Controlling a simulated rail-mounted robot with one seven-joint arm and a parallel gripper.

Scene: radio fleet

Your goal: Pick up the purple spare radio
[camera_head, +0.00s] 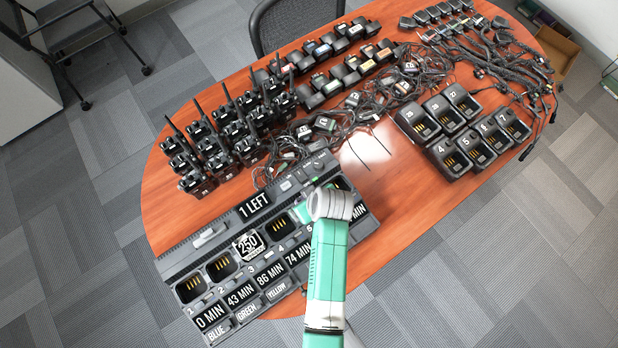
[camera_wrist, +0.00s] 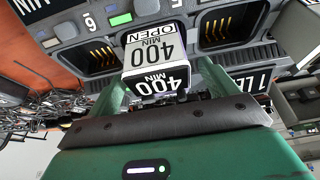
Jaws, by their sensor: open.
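No clearly purple radio shows in the head view; the arm hides part of the charger there. In the wrist view, a boxy piece marked "400 MIN" (camera_wrist: 158,62) has a white upper face and a black end with a faint purple tint at its edge. I cannot tell for sure that it is the purple radio. My gripper (camera_wrist: 160,84) is open, with a green finger on each side of this piece; contact is unclear. In the head view my gripper (camera_head: 304,211) is over the right part of the charger (camera_head: 180,262), mostly hidden by the wrist.
Several black radios with antennas (camera_head: 230,140) stand at the table's left. Several numbered chargers (camera_head: 462,152) stand at the right. Tangled cables (camera_head: 350,118) and more black units fill the back. Clear wood (camera_head: 420,215) lies right of my arm. A chair (camera_head: 295,22) stands behind.

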